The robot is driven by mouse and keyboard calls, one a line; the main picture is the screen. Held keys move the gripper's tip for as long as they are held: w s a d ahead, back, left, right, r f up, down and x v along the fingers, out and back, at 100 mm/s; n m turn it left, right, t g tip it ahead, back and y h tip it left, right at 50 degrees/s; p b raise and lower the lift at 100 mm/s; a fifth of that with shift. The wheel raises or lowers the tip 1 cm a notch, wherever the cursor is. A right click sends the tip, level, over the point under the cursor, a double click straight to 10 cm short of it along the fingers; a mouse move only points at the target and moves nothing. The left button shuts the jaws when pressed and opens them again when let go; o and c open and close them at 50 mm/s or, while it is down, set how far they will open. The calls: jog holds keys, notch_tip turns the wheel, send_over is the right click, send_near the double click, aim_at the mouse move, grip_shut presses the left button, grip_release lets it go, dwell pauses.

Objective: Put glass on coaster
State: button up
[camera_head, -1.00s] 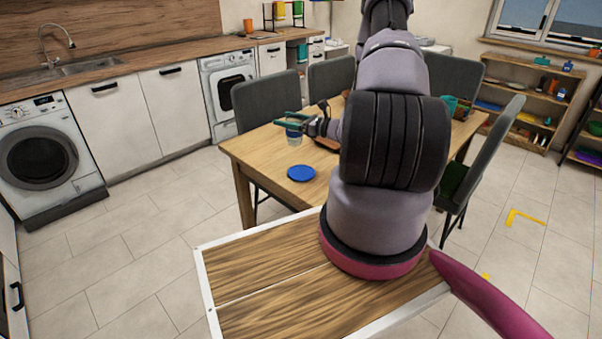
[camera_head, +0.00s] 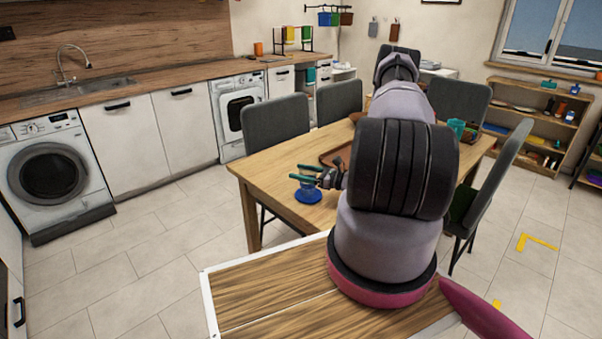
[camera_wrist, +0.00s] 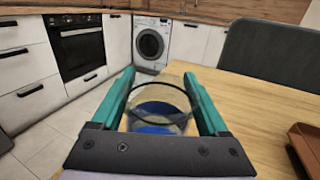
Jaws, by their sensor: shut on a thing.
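The clear glass (camera_wrist: 176,98) is held between the teal fingers of my gripper (camera_wrist: 159,80), which is shut on it. In the head view my gripper (camera_head: 300,173) is at the near left part of the table, over the round blue coaster (camera_head: 309,197). The glass looks upright there, but is small and partly hidden by the fingers. In the wrist view the blue coaster (camera_wrist: 157,110) shows through the glass, beneath it. I cannot tell whether the glass base touches the coaster or hangs just above it.
The wooden table (camera_head: 275,160) has bare room left of the coaster. A brown tray (camera_head: 337,155) lies behind my gripper and also shows at the right of the wrist view (camera_wrist: 308,146). Grey chairs (camera_head: 275,122) stand around the table. A teal cup (camera_head: 456,126) is farther right.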

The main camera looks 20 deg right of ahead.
jog(key=shift+f, duration=0.15)
jog(key=o, duration=1.4)
